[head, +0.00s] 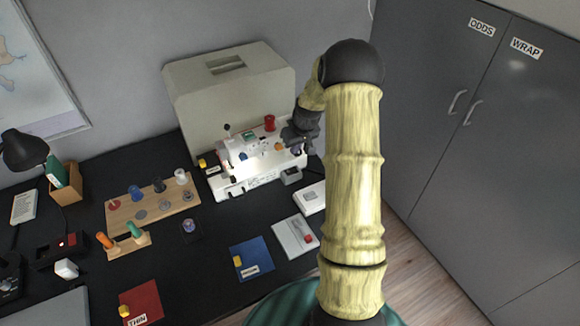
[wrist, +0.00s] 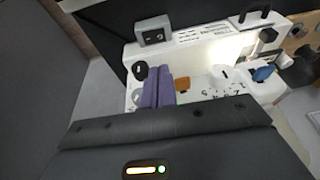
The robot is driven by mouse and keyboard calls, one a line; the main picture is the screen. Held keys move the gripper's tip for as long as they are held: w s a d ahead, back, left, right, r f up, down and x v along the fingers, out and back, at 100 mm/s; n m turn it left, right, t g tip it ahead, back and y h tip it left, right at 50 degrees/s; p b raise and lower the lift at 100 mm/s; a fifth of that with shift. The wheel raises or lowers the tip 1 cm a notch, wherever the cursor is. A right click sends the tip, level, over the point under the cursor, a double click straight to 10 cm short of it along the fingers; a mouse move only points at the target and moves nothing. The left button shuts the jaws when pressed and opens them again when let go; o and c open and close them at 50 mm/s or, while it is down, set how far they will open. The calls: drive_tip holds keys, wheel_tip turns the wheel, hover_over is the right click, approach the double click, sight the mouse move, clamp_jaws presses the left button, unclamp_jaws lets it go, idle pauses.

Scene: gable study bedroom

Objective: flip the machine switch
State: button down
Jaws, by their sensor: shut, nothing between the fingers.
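The white sewing machine (head: 262,180) stands on the black desk, with its light lit. A small grey box with a dark rocker-like face, which looks like the machine switch (head: 291,175), sits at the right end of its base. In the wrist view this switch (wrist: 152,32) is at the top, beyond my fingertips; I cannot tell which way it is set. My gripper (head: 297,149) is at the right end of the machine, partly hidden by my arm. Its purple fingers (wrist: 159,73) are together and empty, apart from the switch, over the white machine body.
A beige cover (head: 185,95) stands behind the machine. A red thread spool (head: 270,123) is on top. A white box (head: 311,197), a pale pad (head: 290,237) and a blue mat (head: 260,250) lie in front. Grey cabinets (head: 430,110) stand right.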

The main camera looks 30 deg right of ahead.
sight(288, 171)
drive_tip(key=x, duration=0.3)
drive_tip(key=p+x, duration=0.1)
drive_tip(key=x, duration=0.3)
drive_tip(key=s+p+x, duration=0.1)
drive_tip(key=x, duration=0.3)
drive_tip(key=shift+a+f, duration=0.15)
drive_tip(key=shift+f, duration=0.2)
